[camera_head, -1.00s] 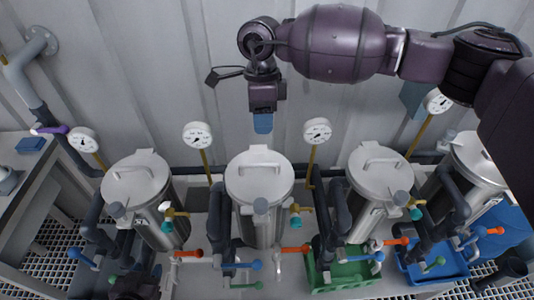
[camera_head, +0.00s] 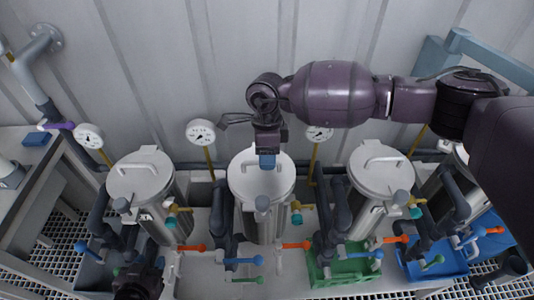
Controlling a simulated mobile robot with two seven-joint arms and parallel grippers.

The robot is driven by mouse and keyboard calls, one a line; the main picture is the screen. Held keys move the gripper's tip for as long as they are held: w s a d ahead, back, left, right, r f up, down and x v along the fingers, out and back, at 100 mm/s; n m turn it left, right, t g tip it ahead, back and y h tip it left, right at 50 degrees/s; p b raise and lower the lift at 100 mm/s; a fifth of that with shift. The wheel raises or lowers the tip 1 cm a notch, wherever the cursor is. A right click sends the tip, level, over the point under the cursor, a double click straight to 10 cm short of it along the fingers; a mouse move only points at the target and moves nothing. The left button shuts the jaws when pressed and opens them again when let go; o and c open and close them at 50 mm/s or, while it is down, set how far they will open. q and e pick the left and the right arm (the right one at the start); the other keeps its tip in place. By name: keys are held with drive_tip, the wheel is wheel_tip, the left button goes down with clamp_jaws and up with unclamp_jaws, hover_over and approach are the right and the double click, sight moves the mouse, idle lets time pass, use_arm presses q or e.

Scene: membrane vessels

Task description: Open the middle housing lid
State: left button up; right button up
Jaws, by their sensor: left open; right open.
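The steel housing (camera_head: 258,222) in the picture's centre has a round lid (camera_head: 245,182), which looks shut. My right gripper (camera_head: 267,161) comes in from above right and points down over this lid. Its blue fingertips overlap the lid's far half and hide most of the handle. I cannot tell whether they touch it. It is open. My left gripper (camera_head: 138,283) is a dark shape low at the left, in front of the left housing (camera_head: 160,221); its fingers are hard to make out. The left lid (camera_head: 138,181) and right lid (camera_head: 380,172) with bar handles look shut.
Gauges (camera_head: 201,132) on yellow stems stand behind the housings. Dark pipes and coloured valve levers (camera_head: 297,245) crowd the front. A green crate (camera_head: 345,275) and a blue tray (camera_head: 440,265) sit at the front right. A grey bench (camera_head: 42,195) is at the left.

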clamp_jaws()
drive_tip(key=shift+w, duration=0.15)
